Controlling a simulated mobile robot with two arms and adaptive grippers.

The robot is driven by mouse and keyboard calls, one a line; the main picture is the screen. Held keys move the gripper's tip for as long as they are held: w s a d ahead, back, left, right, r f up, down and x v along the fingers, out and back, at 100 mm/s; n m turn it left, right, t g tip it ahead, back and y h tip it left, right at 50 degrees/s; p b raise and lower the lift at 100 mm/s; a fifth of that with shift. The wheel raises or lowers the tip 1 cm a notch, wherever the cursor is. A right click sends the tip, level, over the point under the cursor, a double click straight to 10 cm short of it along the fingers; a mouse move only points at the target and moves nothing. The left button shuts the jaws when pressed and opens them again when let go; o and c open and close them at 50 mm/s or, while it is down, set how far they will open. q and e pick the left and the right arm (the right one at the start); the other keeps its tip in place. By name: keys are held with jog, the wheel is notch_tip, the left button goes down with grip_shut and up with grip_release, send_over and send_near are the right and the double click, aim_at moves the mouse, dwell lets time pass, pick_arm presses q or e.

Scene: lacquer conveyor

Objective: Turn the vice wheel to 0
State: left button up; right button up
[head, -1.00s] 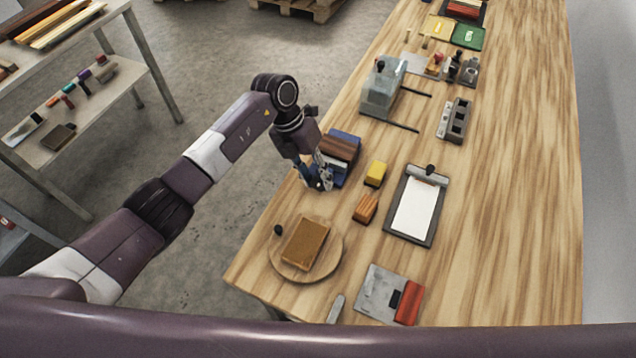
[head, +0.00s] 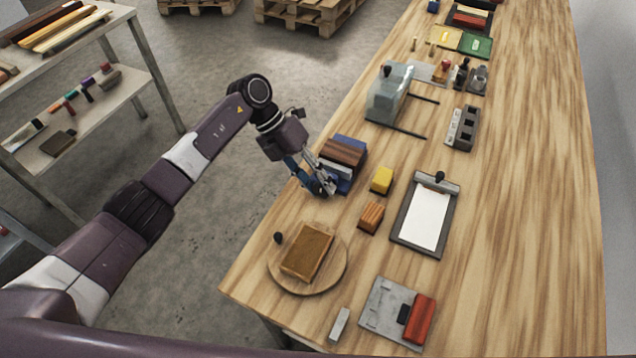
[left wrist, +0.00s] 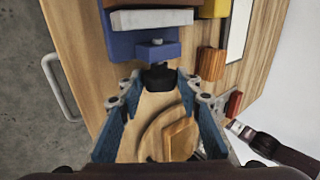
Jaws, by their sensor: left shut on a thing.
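The fingers hide most of the wheel in the head view. No number on the wheel is readable. My right gripper is not in view.
A round wooden board (head: 335,276) with a brown block lies nearer on the workbench (head: 520,200). A yellow block (head: 381,180), an orange-brown block (head: 371,217) and a clipboard (head: 405,230) lie right of the vice. The bench's right side is clear.

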pick_arm(q)
jog(key=o, duration=1.2)
jog(key=shift+c, duration=0.2)
jog(key=v, duration=1.2)
